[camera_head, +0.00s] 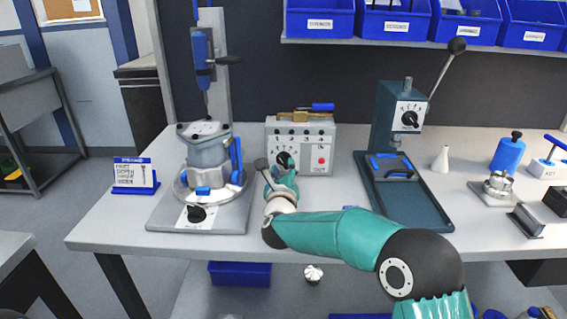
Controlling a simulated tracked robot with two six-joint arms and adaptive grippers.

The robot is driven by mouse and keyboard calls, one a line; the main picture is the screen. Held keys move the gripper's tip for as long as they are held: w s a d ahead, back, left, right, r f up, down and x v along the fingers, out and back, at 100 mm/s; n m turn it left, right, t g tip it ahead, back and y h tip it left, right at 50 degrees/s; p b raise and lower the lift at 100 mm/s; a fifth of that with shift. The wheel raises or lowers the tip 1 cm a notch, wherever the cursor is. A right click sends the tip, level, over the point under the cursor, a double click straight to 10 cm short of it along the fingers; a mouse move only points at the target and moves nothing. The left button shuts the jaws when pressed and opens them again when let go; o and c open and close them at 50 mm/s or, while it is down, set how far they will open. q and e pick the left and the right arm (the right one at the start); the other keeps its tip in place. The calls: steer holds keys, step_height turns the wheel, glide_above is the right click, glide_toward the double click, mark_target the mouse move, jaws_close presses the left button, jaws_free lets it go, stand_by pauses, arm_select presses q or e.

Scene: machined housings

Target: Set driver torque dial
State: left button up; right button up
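A light grey control box (318,134) stands on the workbench, with small markings, a red button and a dark dial (284,160) low on its front. My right gripper (275,168) is right in front of the dial and hides part of it. One dark finger shows left of the dial; whether the fingers touch or grip the dial is too small to tell. A blue driver (203,58) hangs on the grey column at the left, above a grey housing (208,150) on a round fixture. My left gripper is not in view.
A green press (398,118) with a lever and tray stands right of the box. The fixture's base carries another black knob (196,213). A blue sign (135,175) stands at left. Blue bins (320,22) hang above. Bare bench lies left of the press.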

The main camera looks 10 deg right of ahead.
steer(key=shift+x, duration=1.05)
steer(key=shift+c, duration=0.3)
jaws_close()
